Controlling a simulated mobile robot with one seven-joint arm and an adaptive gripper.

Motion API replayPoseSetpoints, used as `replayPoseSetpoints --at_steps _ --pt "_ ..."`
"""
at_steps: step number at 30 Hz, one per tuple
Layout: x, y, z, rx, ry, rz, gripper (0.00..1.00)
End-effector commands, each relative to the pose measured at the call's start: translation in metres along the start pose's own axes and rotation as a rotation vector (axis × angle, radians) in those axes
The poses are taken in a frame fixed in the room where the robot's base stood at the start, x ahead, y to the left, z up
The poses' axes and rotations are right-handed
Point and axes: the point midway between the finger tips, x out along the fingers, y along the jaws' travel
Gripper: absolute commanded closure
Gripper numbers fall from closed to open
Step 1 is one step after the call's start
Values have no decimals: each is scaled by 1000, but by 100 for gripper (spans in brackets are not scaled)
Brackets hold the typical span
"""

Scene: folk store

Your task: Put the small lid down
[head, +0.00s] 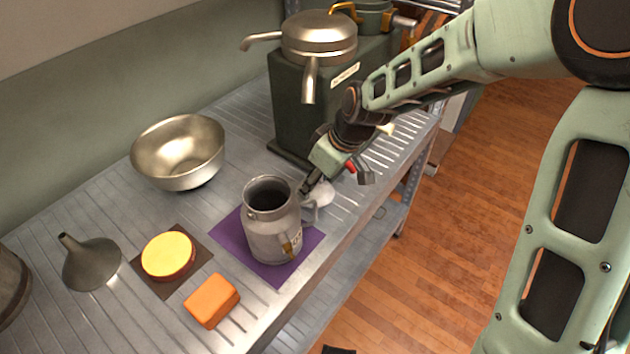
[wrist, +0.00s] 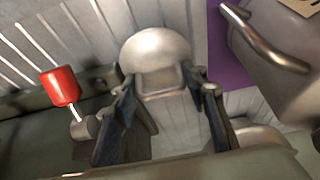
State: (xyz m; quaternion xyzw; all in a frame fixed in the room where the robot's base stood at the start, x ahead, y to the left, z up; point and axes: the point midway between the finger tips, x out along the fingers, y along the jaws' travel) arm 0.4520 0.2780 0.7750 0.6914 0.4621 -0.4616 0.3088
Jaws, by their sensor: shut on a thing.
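The small lid (head: 319,193) is a pale, rounded metal piece just right of the milk can. In the wrist view the lid (wrist: 157,48) shows as a dome with a squared part between the fingers. My gripper (head: 309,188) is shut on it; the two dark fingers of my gripper (wrist: 170,95) stand on either side. The lid is low over the counter's front side, but I cannot tell whether it touches. The open grey milk can (head: 272,232) stands upright on a purple mat (head: 229,227). Its side and handle (wrist: 268,45) show at the right in the wrist view.
A metal bowl (head: 179,152), a funnel (head: 91,264), a round yellow cheese (head: 168,256) and an orange block (head: 211,301) sit to the left on the ribbed metal counter (head: 232,189). A dark green machine (head: 300,112) stands behind. The counter's front edge is close to my gripper.

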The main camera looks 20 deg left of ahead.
Motion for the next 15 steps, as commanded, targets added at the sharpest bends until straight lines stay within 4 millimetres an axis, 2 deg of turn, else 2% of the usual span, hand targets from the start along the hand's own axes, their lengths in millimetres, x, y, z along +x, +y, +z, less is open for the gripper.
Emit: replayPoseSetpoints --at_steps 4,5,9,15 --pt "4 0 2 0 0 0 84" --pt "3 0 1 0 0 0 56" --pt "3 0 2 0 0 0 42" --pt "3 0 1 0 0 0 42"
